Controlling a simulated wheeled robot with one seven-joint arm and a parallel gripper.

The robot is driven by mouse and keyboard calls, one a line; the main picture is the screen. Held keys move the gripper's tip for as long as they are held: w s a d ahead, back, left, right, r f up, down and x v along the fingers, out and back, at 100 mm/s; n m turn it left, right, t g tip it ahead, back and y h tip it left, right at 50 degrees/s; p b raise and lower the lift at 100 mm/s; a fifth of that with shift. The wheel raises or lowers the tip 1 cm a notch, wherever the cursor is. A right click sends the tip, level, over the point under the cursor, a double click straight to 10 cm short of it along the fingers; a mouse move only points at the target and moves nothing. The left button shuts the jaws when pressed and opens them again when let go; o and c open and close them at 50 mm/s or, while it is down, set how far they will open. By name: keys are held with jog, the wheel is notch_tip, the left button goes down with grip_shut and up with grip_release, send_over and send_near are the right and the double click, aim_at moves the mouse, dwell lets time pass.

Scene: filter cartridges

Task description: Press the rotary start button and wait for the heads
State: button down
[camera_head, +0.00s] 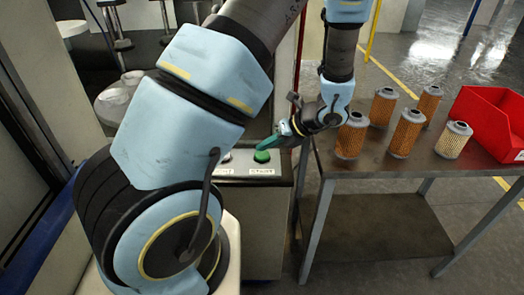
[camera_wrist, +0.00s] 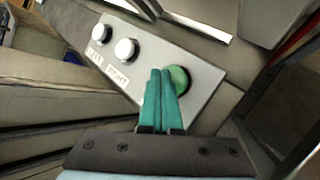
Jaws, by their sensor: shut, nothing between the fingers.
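The green start button (camera_head: 262,156) is on the grey control panel (camera_head: 283,180), above a START label. It also shows in the wrist view (camera_wrist: 181,78). My gripper (camera_head: 272,143) is shut and empty, its green fingers together. The fingertips (camera_wrist: 160,72) are right at the button and cover its left side in the wrist view. I cannot tell whether they touch it or how far it is pressed. Round metal parts of a machine (camera_head: 112,102), with pale pieces on them, show at the left behind my arm. My arm hides much of that machine.
Two white buttons (camera_wrist: 125,48) (camera_wrist: 101,33) sit beside the green one on the panel. At the right, a metal table (camera_head: 385,160) holds several orange filter cartridges (camera_head: 408,133), a paler one (camera_head: 453,141) and a red bin (camera_head: 490,125). The table's lower shelf is empty.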

aim_at(265, 155)
jog(key=shift+r, duration=0.25)
notch_tip(265, 155, up, 5)
jog(key=p, duration=0.5)
dwell(0.4)
